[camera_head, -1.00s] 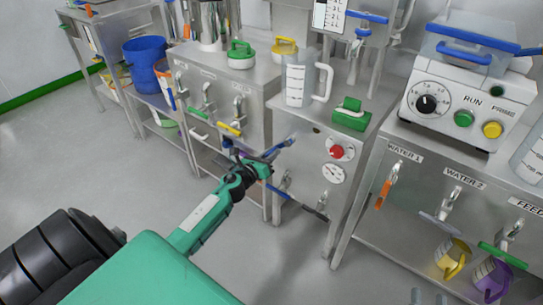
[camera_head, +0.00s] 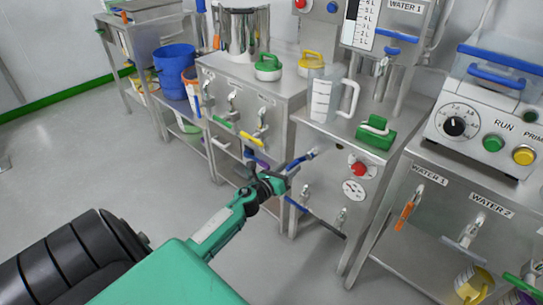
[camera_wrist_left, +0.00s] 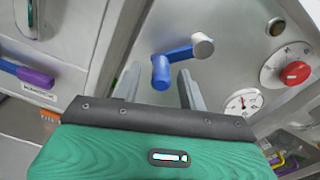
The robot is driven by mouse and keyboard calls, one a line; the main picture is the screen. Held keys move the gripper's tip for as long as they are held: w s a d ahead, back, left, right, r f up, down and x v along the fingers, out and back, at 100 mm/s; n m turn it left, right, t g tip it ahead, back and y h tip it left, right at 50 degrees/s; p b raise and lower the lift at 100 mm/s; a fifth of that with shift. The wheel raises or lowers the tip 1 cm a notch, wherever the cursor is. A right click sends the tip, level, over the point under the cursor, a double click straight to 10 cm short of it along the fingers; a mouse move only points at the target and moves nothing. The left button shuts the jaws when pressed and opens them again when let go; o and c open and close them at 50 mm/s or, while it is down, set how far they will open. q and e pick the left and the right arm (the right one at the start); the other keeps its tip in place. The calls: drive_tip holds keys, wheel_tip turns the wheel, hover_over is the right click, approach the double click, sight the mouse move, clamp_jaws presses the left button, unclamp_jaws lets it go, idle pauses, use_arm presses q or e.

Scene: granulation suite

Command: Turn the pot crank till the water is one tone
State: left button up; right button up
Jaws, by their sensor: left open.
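A blue crank (camera_head: 301,160) with a pale grey end sticks out of the front of the steel cabinet (camera_head: 325,178). In the left wrist view the crank (camera_wrist_left: 176,58) is just ahead of my left gripper, its blue knob between and slightly beyond the fingertips. My left gripper (camera_head: 283,175) is open, its fingers (camera_wrist_left: 160,92) apart with nothing clamped between them. Contact with the crank cannot be told. A steel pot (camera_head: 241,32) stands on the bench further left; its inside and any water in it are not visible. My right gripper is not in view.
A red knob (camera_head: 358,169) and a round gauge (camera_head: 353,191) sit right of the crank. Valves with coloured levers line the neighbouring benches. The floor at left is clear.

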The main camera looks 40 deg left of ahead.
use_arm(q)
drive_tip(key=s, duration=1.2)
drive_tip(key=shift+a, duration=0.25)
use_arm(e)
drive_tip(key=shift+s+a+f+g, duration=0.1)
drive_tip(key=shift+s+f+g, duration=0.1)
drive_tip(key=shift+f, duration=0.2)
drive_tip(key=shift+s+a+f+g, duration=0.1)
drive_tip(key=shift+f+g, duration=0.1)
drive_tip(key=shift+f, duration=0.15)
